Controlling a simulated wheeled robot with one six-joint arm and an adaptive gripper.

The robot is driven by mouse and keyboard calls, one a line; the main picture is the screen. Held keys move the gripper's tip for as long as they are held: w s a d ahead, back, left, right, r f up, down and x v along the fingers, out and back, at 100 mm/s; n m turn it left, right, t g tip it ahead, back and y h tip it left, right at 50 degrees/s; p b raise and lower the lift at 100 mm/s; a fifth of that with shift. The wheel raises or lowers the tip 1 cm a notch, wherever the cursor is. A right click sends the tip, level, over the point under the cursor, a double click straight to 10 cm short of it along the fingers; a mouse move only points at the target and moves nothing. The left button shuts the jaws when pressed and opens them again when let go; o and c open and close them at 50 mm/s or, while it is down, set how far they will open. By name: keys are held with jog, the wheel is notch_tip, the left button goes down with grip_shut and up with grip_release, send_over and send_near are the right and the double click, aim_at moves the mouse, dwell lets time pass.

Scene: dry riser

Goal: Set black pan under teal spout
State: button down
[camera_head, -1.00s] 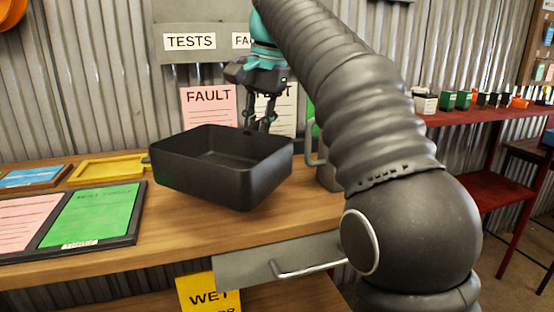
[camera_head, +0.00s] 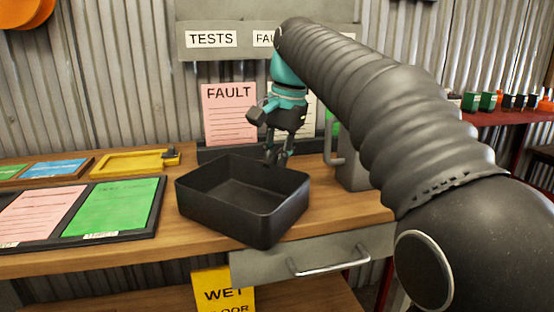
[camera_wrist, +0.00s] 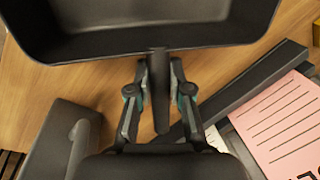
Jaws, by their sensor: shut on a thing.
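The black pan (camera_head: 215,218) is a deep open rectangular tray over the wooden counter, close to its front edge. It looks empty and roughly level; I cannot tell whether its base touches the wood. My gripper (camera_head: 275,157) is at the pan's far side in the head view. In the wrist view, my gripper (camera_wrist: 160,90) is shut on a narrow dark tab that reaches from the pan's rim (camera_wrist: 150,42) between the fingers. No teal spout can be made out; the teal seen is on my own wrist and fingers.
A grey jug-like vessel with a handle (camera_head: 352,165) stands close right of the pan. A sheet rack with a pink FAULT sheet (camera_head: 229,115) stands behind. A black board with a green sheet (camera_head: 112,208) and a yellow tray (camera_head: 135,164) lie left. A drawer (camera_head: 315,256) is below.

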jog(key=c, duration=1.1)
grip_release()
